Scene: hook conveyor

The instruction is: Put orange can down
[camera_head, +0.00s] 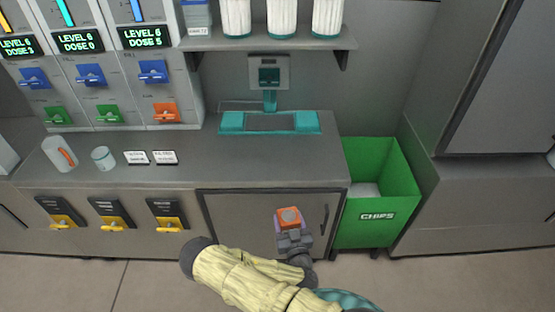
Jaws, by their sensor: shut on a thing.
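The orange can (289,217) is held at the end of my arm, low in the camera_head view and in front of the grey cabinet door. My gripper (290,232) is shut on it, and the gripper hides the can's lower part. The can appears below the front edge of the counter in the picture, apart from the counter top (250,170). Its exact height and distance from the cabinet are hard to tell.
A white cup (59,153) with an orange mark and a smaller cup (103,158) stand on the counter's left. A teal-framed unit (269,122) is at the back. The green CHIPS bin (376,190) stands right.

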